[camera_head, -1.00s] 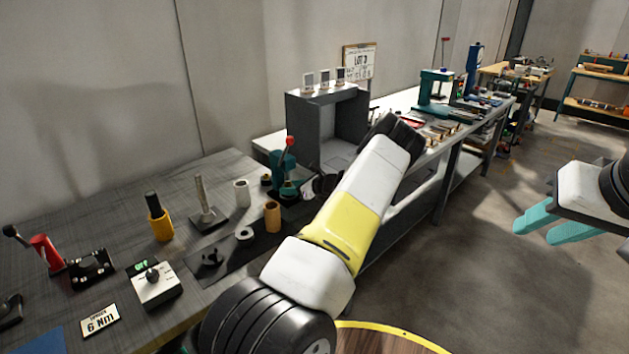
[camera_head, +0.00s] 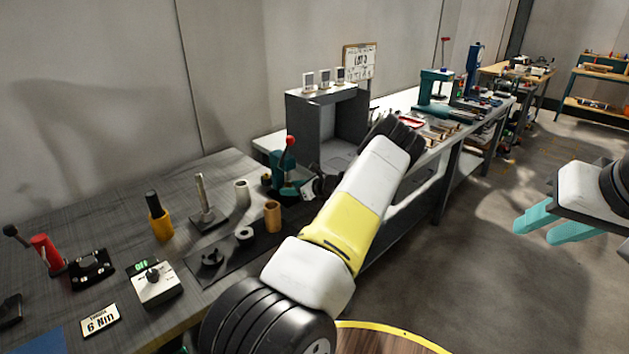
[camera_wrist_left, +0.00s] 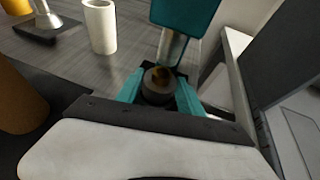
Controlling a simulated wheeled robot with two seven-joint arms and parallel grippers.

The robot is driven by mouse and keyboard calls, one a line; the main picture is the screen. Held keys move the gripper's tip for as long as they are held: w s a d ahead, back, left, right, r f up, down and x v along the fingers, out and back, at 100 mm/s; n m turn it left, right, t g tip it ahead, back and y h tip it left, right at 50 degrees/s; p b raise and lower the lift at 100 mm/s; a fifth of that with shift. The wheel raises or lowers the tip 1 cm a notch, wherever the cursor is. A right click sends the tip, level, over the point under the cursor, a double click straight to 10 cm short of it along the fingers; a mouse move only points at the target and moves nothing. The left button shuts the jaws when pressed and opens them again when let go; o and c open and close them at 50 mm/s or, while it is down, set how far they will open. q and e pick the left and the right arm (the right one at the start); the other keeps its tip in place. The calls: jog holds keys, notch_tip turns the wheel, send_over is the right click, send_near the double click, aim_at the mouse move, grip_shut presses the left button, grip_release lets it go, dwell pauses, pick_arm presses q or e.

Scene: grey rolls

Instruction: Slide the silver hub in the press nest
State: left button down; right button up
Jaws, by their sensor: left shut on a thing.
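The silver hub (camera_wrist_left: 152,94) looks like a short grey ring with a brownish bore in the left wrist view. My left gripper (camera_wrist_left: 160,92) is shut on it, a teal finger on each side. The hub is upright below the metal ram (camera_wrist_left: 171,48) of the teal press (camera_wrist_left: 186,14). The press also shows in the head view (camera_head: 284,178), with a red-knobbed lever. The nest is hidden by the hub and gripper, so I cannot tell whether the hub touches it. My right gripper (camera_head: 556,225) is open and empty, out over the floor.
A white sleeve (camera_head: 242,193) and a post on a dark base (camera_head: 204,205) stand left of the press. A tan cylinder (camera_head: 272,217) and a grey ring (camera_head: 244,235) sit on the dark mat. A grey open box (camera_head: 301,130) stands close behind the press.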

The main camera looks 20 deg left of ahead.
pick_arm(q)
jog(key=shift+f, duration=0.3)
jog(key=c, duration=0.7)
grip_release()
jog(key=shift+o, duration=0.2)
jog(key=v, duration=0.7)
jog(key=shift+s+d+r, duration=0.1)
jog(key=shift+s+d, duration=0.05)
jog(key=shift+d, duration=0.2)
jog(key=s+d+r+n+t+h, duration=0.1)
jog(key=s+d+r+n+h, duration=0.4)
jog(key=s+d+r, duration=0.3)
jog(key=s+d+r+n+t+h, duration=0.1)
jog(key=s+d+r+n+h, duration=0.4)
jog(key=s+d+r+n, duration=0.3)
jog(key=s+d+r+n+t+h, duration=0.1)
jog(key=s+d+r+n+h, duration=0.4)
jog(key=s+d+r, duration=0.4)
jog(key=s+r+n, duration=0.1)
jog(key=s+r, duration=0.4)
jog(key=s, duration=0.6)
jog(key=shift+s+d+n+t, duration=0.25)
jog(key=shift+d+n+t, duration=0.05)
jog(key=shift+d, duration=0.05)
